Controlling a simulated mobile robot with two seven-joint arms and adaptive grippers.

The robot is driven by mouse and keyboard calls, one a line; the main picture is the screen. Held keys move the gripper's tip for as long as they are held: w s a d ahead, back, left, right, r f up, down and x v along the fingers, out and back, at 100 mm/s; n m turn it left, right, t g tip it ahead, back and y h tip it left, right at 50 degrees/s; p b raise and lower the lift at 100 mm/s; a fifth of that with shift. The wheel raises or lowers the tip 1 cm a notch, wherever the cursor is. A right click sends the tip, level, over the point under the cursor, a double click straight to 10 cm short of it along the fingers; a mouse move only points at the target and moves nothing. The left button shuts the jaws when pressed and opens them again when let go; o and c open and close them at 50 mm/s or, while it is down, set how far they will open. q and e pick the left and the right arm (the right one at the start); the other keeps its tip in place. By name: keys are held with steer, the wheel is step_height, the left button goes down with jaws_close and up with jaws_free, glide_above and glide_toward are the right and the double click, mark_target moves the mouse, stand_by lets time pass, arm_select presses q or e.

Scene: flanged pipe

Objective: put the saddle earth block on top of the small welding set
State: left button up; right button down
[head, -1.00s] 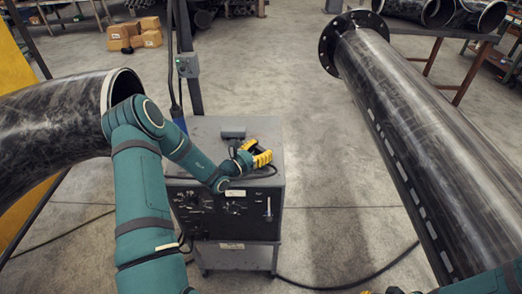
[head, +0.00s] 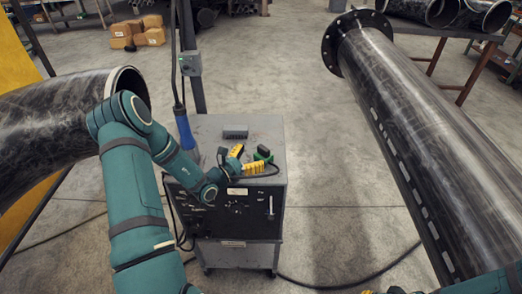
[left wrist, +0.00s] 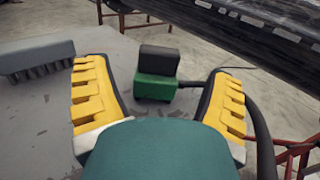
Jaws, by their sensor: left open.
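The saddle earth block (head: 263,154), green with a black upper part, rests on the grey top of the small welding set (head: 266,128), near its right side. In the left wrist view the block (left wrist: 155,88) stands upright between the spread fingers, a little beyond them, with a dark cable at its right. My left gripper (head: 249,159), with yellow finger pads, is open and empty just to the left of the block. It also shows in the left wrist view (left wrist: 158,70). Only a sliver of my right gripper (head: 382,291) shows at the bottom edge, so its jaws cannot be read.
A grey brush-like block (head: 235,132) lies at the back of the set's top. A blue-handled tool (head: 185,132) hangs at its left. A black pipe elbow (head: 60,115) is at left, a long flanged pipe (head: 410,120) at right. A cable (head: 350,284) crosses the floor.

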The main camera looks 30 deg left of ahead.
arm_select(q)
steer(key=v, duration=0.6)
steer(key=shift+s, duration=0.15)
steer(key=s+d+f+m+g+h, duration=0.2)
steer(key=d+f+m+g+h, duration=0.15)
steer(key=d, duration=0.55)
steer(key=s+d+f+m+g+h, duration=0.2)
steer(key=d+m+g+h, duration=0.25)
steer(key=d, duration=0.35)
steer(key=s+d+f+m+g+y, duration=0.35)
steer(key=s+m+g, duration=0.25)
steer(key=m, duration=0.2)
steer(key=s+d+f+m+g+y, duration=0.3)
steer(key=s+d+f+m+g, duration=0.15)
steer(key=s+m, duration=0.3)
steer(key=w+d+m+t+y, duration=0.1)
steer(key=w+d+m+t, duration=0.2)
steer(key=m, duration=0.5)
steer(key=shift+w+d+r+y, duration=0.35)
steer(key=shift+w+d+r, duration=0.05)
steer(key=shift+w+d, duration=0.45)
steer(key=shift+s+f, duration=0.1)
